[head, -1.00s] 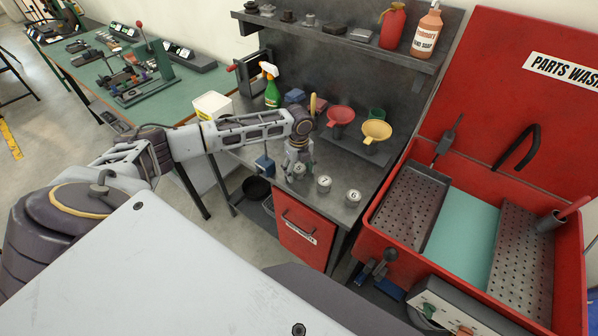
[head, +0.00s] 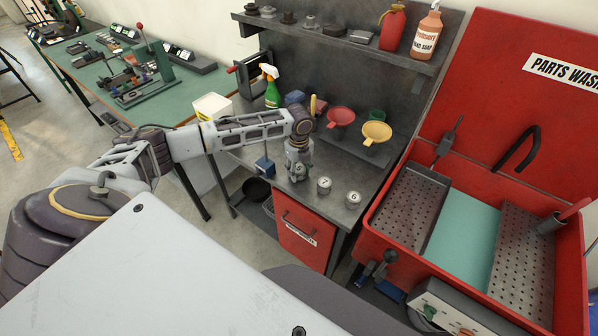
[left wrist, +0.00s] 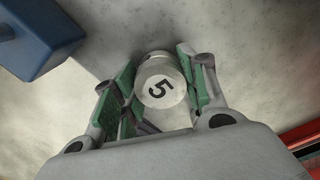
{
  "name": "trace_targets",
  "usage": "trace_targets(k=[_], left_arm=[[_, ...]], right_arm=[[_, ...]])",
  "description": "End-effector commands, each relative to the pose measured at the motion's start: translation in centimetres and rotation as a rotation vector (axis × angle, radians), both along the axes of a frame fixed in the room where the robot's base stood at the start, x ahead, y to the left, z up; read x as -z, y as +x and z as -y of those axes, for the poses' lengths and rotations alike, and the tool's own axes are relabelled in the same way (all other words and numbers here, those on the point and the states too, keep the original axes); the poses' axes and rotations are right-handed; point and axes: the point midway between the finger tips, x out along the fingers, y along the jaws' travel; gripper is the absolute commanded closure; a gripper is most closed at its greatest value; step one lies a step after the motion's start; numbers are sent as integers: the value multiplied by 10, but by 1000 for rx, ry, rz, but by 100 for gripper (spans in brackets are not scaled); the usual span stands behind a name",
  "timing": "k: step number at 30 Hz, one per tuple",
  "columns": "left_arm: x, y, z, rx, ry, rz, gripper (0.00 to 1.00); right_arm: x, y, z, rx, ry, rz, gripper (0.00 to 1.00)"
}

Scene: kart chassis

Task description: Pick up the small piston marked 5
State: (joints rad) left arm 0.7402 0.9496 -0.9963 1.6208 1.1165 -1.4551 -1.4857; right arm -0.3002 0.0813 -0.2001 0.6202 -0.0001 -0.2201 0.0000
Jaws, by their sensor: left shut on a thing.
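The small piston marked 5 (left wrist: 160,88) is a pale metal cylinder with a black 5 on its top, seen in the left wrist view. My left gripper (left wrist: 158,98) has its green-padded fingers on both sides of it and is shut on it. In the head view my left gripper (head: 298,172) points down at the front of the grey bench and mostly hides this piston. Two like pistons, marked 7 (head: 324,186) and 6 (head: 353,199), stand upright to its right. My right gripper is not in view.
A blue block (head: 264,166) stands left of my left gripper and shows in the left wrist view (left wrist: 40,35). Red and yellow funnels (head: 375,132) stand behind. The red parts washer (head: 374,240) is to the right. Bare bench top lies around the pistons.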

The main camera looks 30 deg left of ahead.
Motion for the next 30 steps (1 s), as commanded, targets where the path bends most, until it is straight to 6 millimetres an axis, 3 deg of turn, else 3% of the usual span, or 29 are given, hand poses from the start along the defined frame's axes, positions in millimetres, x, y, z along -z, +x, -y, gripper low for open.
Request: trace_targets(k=[18,30], left_arm=[[-79,1,0,0,-1,3,82],[-95,1,0,-1,0,1,82]], right_arm=[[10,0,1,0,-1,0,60],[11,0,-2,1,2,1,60]])
